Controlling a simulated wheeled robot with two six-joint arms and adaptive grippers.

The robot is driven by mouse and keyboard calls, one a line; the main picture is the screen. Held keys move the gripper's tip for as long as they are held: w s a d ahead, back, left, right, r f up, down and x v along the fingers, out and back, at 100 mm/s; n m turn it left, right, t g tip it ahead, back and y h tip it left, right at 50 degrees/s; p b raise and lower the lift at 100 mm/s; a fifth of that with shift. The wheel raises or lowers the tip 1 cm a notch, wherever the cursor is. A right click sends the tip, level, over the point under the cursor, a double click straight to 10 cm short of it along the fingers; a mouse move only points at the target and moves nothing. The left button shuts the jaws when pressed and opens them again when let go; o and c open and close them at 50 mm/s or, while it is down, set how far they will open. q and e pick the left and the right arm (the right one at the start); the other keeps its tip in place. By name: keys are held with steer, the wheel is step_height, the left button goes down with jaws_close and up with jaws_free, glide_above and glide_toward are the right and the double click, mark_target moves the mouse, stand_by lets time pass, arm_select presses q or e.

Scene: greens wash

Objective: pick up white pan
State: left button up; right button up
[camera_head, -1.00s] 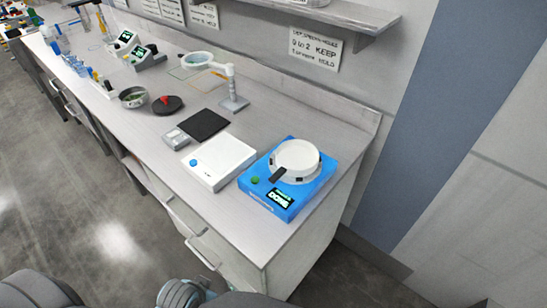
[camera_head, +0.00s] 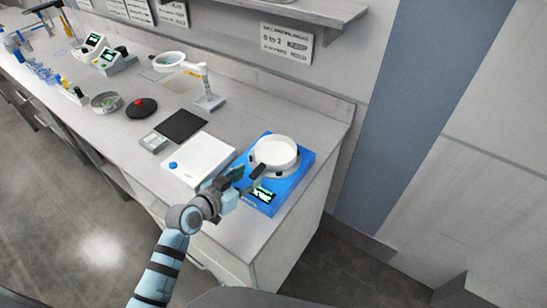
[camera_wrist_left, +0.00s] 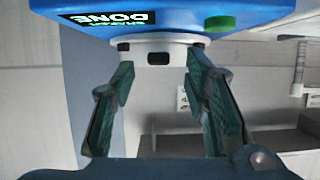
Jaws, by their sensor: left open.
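The white pan (camera_head: 275,152) is round and shallow and sits on top of a blue device (camera_head: 302,168) with a lit display. Its dark handle (camera_head: 257,171) points toward my left gripper (camera_head: 241,181). That gripper is just in front of the device, at the handle side. In the left wrist view, which looks upside down, the left gripper (camera_wrist_left: 160,78) is open, with the pan's white rim (camera_wrist_left: 180,42) beyond and between its fingers. The dark handle end (camera_wrist_left: 158,58) shows between them; no grip is visible. My right gripper is not in view.
A white flat device (camera_head: 210,152) with a blue knob stands left of the blue one. A black plate (camera_head: 181,126), a dark disc with a red part (camera_head: 141,107) and a bowl (camera_head: 105,102) lie farther left. A wall shelf (camera_head: 310,10) hangs above. The counter ends right of the blue device.

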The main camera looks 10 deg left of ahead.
mark_target(255, 172)
arm_select(q)
steer(key=x, duration=0.4)
steer(key=shift+w+d+r+p, duration=0.1)
steer(key=shift+p, duration=0.2)
